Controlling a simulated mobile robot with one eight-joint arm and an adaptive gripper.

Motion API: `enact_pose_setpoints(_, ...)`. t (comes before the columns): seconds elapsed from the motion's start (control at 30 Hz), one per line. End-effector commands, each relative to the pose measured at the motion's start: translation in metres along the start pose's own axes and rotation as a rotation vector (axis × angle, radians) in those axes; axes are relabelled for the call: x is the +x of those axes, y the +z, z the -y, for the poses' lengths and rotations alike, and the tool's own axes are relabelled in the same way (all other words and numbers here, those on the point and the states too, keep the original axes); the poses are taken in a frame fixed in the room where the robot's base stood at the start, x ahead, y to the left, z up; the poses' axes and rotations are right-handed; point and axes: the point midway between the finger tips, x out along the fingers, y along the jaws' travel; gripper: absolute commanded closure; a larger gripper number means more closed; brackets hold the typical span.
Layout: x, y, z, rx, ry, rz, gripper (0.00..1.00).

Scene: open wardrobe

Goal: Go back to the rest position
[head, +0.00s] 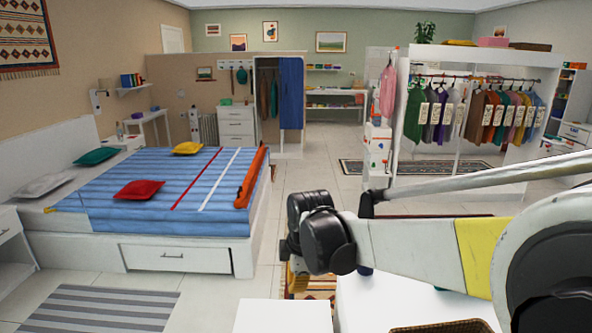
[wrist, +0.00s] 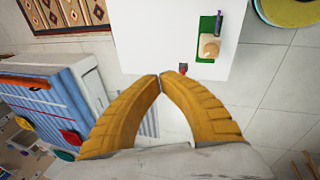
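My gripper (wrist: 160,77) shows in the wrist view with its two yellow fingers curved together and the tips meeting. Nothing shows between the tips. In the head view my arm reaches in from the right, and only a bit of the yellow gripper (head: 297,272) shows below the black joint; the rest is hidden behind the arm. In the wrist view a white surface (wrist: 150,45) lies beyond the fingertips, with a small red and dark item (wrist: 183,69) near its edge.
A bed (head: 180,253) with a blue striped cover stands at the left. An open wardrobe (head: 460,54) with hanging clothes stands at the back right. A white tabletop (head: 285,316) and a wicker basket (head: 440,327) are close in front. A green tray (wrist: 205,57) holds a tan item.

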Motion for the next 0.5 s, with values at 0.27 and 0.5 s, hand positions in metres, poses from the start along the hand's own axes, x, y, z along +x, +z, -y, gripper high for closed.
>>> enact_pose_setpoints(0.27, -0.094, 0.082, 0.081, 0.687, 0.158, -0.012, 1.0)
enact_pose_setpoints(0.5, -0.126, 0.131, 0.166, 1.253, 0.296, -0.08, 1.0)
